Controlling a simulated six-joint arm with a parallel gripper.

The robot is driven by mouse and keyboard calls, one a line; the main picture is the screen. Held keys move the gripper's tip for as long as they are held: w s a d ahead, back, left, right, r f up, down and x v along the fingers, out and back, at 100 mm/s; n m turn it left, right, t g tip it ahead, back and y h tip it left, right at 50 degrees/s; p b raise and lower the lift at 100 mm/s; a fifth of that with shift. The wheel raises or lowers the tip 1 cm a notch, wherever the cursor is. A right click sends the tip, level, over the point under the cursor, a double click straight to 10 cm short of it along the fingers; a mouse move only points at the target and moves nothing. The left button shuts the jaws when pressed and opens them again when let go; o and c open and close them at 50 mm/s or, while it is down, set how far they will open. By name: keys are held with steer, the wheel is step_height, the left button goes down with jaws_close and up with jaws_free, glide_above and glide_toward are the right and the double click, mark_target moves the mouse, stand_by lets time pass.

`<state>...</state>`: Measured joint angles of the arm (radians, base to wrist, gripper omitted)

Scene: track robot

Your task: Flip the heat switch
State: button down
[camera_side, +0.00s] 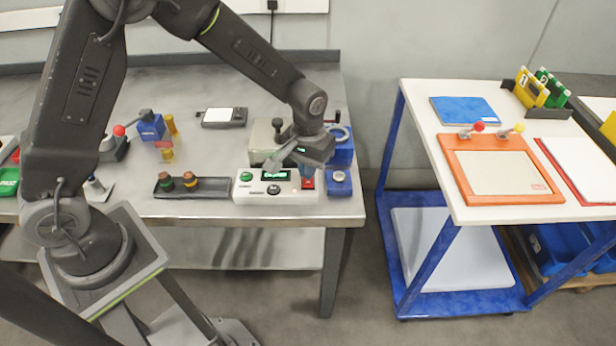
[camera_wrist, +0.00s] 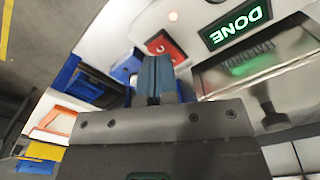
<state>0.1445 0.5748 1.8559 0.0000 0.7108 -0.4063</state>
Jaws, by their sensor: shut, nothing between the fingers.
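The white control box (camera_side: 275,186) stands at the front right of the steel bench. Its red switch (camera_side: 308,180) is at the right end, and shows in the wrist view (camera_wrist: 168,45) just beyond my fingertips. A lit green display (camera_side: 275,175) reads DONE in the wrist view (camera_wrist: 235,24). My gripper (camera_side: 296,174) is low over the right part of the box, close to the switch. Its blue-grey fingers (camera_wrist: 156,62) are shut with nothing between them. I cannot tell whether they touch the switch, and they hide its near edge.
A blue block with a round button (camera_side: 339,183) stands right of the box. A metal device with a black knob (camera_wrist: 270,112) is behind it. A dark tray (camera_side: 215,188) with two knobs lies left. A white-topped cart (camera_side: 420,112) stands across a gap.

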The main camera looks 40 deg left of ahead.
steer(key=shift+f, duration=1.25)
stand_by(0.6)
steer(key=shift+r, duration=3.55)
steer(key=shift+r, duration=0.1)
steer(key=s+a+r+m+t, duration=0.1)
steer(key=s+a+r+t, duration=0.25)
steer(key=s+r, duration=0.75)
steer(key=s+a+r+m+t, duration=0.2)
steer(key=s+r, duration=0.3)
steer(key=s, duration=0.5)
steer(key=shift+s+a+r, duration=0.15)
steer(key=shift+a+r, duration=0.2)
